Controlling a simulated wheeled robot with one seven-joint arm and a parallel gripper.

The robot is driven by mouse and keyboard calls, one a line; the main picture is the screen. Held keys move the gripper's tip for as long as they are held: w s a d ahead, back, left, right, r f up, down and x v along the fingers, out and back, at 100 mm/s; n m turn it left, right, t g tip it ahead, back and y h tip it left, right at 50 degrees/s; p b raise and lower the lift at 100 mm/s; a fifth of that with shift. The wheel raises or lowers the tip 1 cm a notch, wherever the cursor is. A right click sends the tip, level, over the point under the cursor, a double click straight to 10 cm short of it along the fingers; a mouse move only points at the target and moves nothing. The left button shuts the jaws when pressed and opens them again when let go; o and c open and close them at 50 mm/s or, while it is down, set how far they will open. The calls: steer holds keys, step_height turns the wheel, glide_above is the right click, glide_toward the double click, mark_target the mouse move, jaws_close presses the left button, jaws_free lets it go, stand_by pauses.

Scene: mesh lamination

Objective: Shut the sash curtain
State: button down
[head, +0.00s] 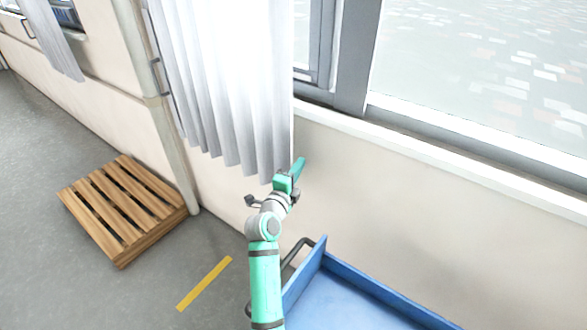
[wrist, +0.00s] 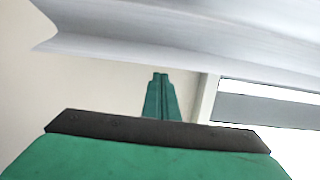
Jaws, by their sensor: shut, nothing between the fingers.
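The white sash curtain (head: 220,90) hangs in pleats over the left part of the window (head: 470,80) in the head view. The window to its right is uncovered. My gripper (head: 299,165) is shut and empty at the curtain's lower right corner, close to its right edge. In the wrist view the shut fingers (wrist: 160,76) point toward the wall, and the curtain's hem (wrist: 190,50) spans the top of the picture. I cannot tell whether the fingers touch the cloth.
A blue cart (head: 350,300) stands below the window, beside my arm. A wooden pallet (head: 122,205) lies on the floor at left, near a wall pipe (head: 165,120). A yellow floor stripe (head: 204,284) lies between the pallet and my arm. Another curtain (head: 50,38) hangs at far left.

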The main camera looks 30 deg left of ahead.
steer(key=shift+s+a+y, duration=0.2)
steer(key=shift+a+y, duration=0.2)
steer(key=shift+a, duration=0.25)
steer(key=s+d, duration=0.6)
steer(key=s, duration=0.4)
steer(key=shift+d+h, duration=0.2)
steer(key=shift+h, duration=0.2)
